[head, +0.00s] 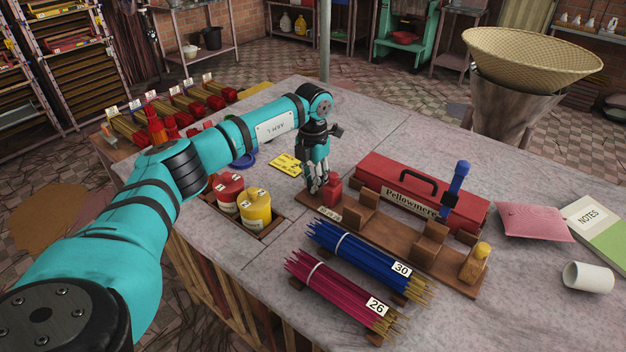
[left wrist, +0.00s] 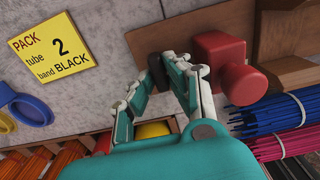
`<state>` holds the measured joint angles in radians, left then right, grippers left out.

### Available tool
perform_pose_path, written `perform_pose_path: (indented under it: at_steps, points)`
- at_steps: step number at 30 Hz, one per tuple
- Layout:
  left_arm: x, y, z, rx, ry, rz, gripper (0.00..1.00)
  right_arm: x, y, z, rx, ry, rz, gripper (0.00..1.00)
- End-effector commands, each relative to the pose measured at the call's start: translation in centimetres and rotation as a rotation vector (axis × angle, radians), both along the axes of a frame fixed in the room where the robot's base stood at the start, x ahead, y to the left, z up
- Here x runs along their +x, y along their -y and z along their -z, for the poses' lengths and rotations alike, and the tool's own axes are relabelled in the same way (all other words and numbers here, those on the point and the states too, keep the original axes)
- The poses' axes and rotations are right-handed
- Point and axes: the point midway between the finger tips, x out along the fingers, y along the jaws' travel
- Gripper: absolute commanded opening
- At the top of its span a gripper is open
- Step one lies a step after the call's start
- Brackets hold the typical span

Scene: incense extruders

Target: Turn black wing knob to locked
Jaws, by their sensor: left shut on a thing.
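My left gripper (head: 317,187) reaches down at the left end of a wooden rack (head: 400,244), right beside a red bottle-shaped piece (head: 333,193). In the left wrist view my left gripper (left wrist: 168,66) has its fingers closed in on a small dark piece (left wrist: 156,70), which appears to be the black wing knob. The fingers hide most of it, and I cannot tell its turn angle. The red piece (left wrist: 237,68) shows just right of the fingertips, apart from them. My right gripper is not in view.
A red Pellowmere toolbox (head: 420,192) lies behind the rack. Blue sticks (head: 365,255) and magenta sticks (head: 335,290) lie in front. Red and yellow jars (head: 255,208) sit left. A yellow card (left wrist: 53,46) reads tube 2, band black.

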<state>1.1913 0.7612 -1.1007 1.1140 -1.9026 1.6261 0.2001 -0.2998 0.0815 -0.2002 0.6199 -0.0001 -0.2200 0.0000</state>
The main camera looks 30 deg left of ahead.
Motion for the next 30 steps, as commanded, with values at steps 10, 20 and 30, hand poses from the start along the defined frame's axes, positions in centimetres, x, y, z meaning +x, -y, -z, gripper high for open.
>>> perform_pose_path:
  at_steps: [10,20,30]
  points:
    - [0.07,-0.05,-0.14,0.001,0.003,0.016,0.0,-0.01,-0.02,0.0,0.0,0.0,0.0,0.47]
    - [0.06,-0.05,-0.11,0.001,0.003,0.015,0.36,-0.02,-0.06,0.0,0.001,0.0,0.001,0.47]
    - [0.08,-0.02,-0.52,0.0,0.003,0.015,0.37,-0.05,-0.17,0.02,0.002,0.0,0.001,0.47]
